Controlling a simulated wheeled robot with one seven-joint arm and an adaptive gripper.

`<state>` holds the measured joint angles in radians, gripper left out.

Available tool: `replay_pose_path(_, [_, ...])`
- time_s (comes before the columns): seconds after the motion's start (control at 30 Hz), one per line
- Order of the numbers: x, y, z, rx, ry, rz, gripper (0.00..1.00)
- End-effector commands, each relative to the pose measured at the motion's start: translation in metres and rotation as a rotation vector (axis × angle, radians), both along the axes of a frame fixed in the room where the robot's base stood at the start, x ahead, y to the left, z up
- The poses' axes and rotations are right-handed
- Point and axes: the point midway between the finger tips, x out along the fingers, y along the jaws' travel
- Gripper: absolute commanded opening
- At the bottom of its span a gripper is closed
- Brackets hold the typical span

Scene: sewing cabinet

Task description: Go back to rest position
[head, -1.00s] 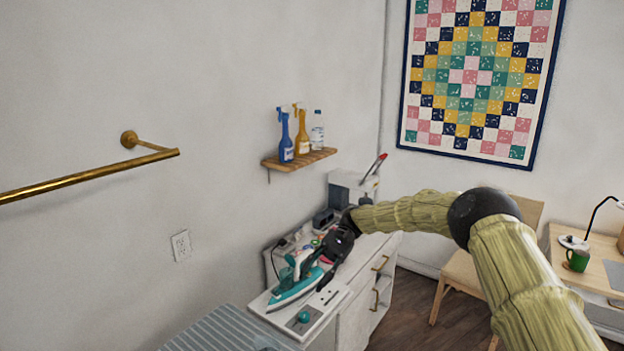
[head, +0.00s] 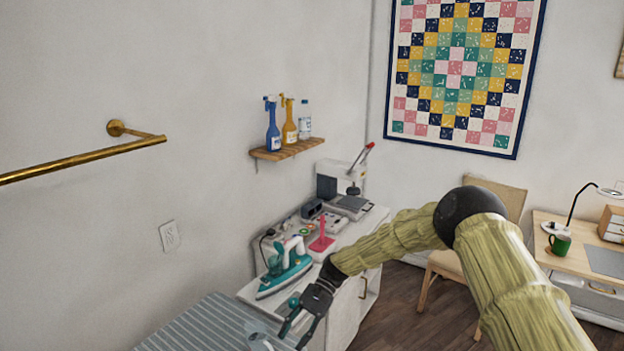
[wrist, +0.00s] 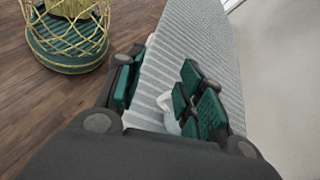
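My gripper (head: 295,328) hangs low at the front of the white cabinet (head: 345,305), beside the end of the grey striped ironing board (head: 205,325). In the wrist view, its dark green finger pads (wrist: 160,78) stand apart, with the board (wrist: 190,40) beyond them. A small whitish object (wrist: 167,103) shows by the right finger; a pale translucent shape (head: 260,340) lies near the fingers in the head view. I cannot tell what it is or whether it is touched. My arm reaches in from the lower right, bent at the elbow.
A teal iron (head: 287,268) and a pink-red stand (head: 322,242) are on the cabinet top, close to my gripper. A wall shelf (head: 287,149) holds several bottles. A chair (head: 443,262) and desk (head: 560,255) stand right.

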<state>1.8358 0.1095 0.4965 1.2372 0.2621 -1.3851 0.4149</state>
Motion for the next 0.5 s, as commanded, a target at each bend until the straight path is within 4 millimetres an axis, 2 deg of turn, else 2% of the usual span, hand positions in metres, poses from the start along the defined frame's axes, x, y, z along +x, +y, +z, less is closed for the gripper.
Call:
replay_pose_path(0.03, [-0.016, -0.003, -0.03, -0.026, -0.017, -0.007, 0.38])
replay_pose_path(0.2, [-0.058, -0.014, -0.123, -0.115, -0.107, -0.028, 0.38])
replay_pose_path(0.4, [-0.113, -0.042, -0.218, -0.215, -0.221, -0.023, 0.38])
replay_pose_path(0.5, [-0.145, -0.062, -0.257, -0.26, -0.282, -0.013, 0.38])
